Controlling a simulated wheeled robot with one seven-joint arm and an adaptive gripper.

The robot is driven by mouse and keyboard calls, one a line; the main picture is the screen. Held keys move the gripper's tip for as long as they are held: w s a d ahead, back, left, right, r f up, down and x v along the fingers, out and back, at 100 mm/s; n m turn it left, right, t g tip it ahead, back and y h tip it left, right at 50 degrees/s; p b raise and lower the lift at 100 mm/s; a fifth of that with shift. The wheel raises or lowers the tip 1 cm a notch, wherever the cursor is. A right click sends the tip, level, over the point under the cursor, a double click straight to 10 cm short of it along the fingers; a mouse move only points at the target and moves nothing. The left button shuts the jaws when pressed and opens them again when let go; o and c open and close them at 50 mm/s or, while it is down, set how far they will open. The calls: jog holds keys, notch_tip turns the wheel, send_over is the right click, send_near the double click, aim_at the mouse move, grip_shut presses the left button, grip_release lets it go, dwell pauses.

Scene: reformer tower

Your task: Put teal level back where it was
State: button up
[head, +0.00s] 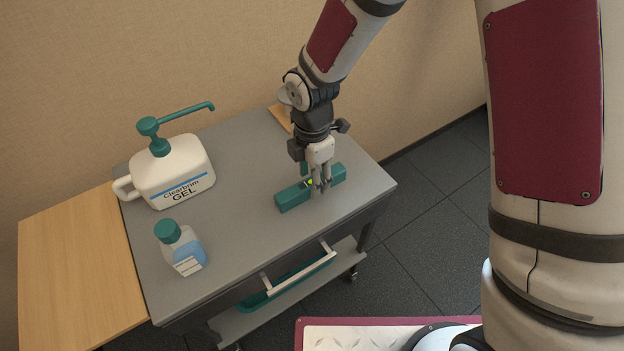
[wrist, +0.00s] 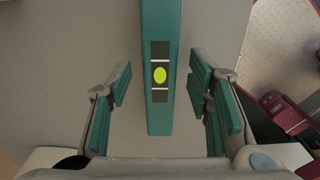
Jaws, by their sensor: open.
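The teal level (head: 294,195) lies flat on the grey cart top, toward its right side. In the wrist view the level (wrist: 160,30) runs away from me, with its yellow-green vial (wrist: 159,75) between two white lines. My gripper (head: 319,188) is over the level's middle, pointing down. In the wrist view my gripper (wrist: 160,98) is open, with one finger pad on each side of the level and a gap on both sides. The level's middle is partly hidden behind the fingers in the head view.
The grey cart (head: 232,240) carries a large gel pump bottle (head: 172,172) and a small teal-capped bottle (head: 181,249) at the left. A wooden side leaf (head: 75,265) adjoins its left edge. The cart top between the bottles and level is clear.

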jog(key=s+d+r+m, duration=0.1)
jog(key=d+r+m, duration=0.15)
jog(key=r, duration=0.55)
jog(key=s+d+r+m, duration=0.1)
jog(key=d+r+m, duration=0.15)
jog(key=r, duration=0.55)
jog(key=s+d+r+m+t, duration=0.1)
jog(key=s+d+r+m, duration=0.4)
jog(key=s+m, duration=0.5)
jog(key=s+d+r+m+t, duration=0.2)
jog(key=s+d+r+m, duration=0.4)
jog(key=s+d+m, duration=0.4)
jog(key=shift+s+d+p, duration=0.15)
jog(key=shift+s+p, duration=0.05)
jog(key=shift+p, duration=0.2)
